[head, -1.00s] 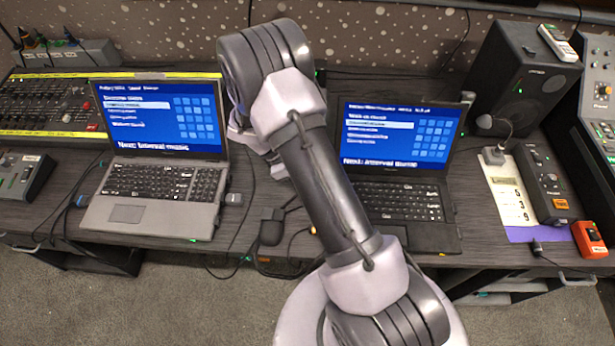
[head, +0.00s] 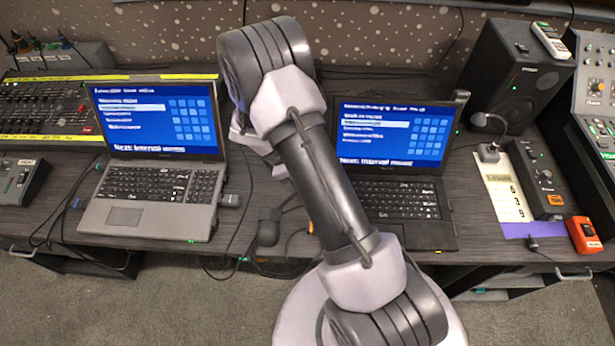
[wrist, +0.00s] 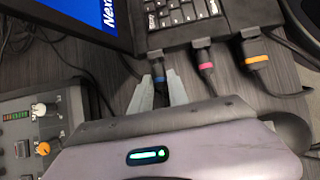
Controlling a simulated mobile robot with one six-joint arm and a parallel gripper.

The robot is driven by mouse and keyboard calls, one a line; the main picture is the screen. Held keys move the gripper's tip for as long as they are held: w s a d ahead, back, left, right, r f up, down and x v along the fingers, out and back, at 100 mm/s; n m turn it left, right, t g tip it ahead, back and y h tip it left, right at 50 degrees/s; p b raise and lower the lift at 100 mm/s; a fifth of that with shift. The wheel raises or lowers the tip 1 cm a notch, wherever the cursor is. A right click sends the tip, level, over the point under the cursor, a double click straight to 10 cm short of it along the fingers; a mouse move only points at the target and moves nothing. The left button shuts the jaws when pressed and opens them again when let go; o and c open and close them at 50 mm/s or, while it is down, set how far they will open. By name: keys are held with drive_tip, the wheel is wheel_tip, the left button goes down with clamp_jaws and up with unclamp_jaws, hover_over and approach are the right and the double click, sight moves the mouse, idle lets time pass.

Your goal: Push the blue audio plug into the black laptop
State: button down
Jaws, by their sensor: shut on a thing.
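The black laptop (head: 405,236) stands open on the desk, right of my arm in the head view. In the wrist view the side edge of the black laptop (wrist: 185,32) runs across the top. The blue audio plug (wrist: 157,66), dark with a blue band, is at that edge. My gripper (wrist: 159,79) is shut on it, one grey finger on each side. The plug's front end meets or nearly meets the laptop's side; I cannot tell how deep it sits. In the head view my arm hides the gripper and the plug.
A pink-banded plug (wrist: 204,60) and an orange-banded plug (wrist: 253,55) sit at the same edge, close to the right. A device with knobs (wrist: 35,125) is at the left of the wrist view. A grey laptop (head: 150,215) stands left of my arm, with cables between.

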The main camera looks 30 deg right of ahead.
drive_tip(key=shift+s+d, duration=0.3)
drive_tip(key=shift+d, duration=0.1)
idle(0.9)
drive_tip(key=c, duration=1.2)
unclamp_jaws()
drive_tip(key=p+v, duration=0.6)
drive_tip(key=v, duration=1.1)
drive_tip(key=shift+a+r+p, duration=0.15)
drive_tip(key=shift+r+p, duration=0.15)
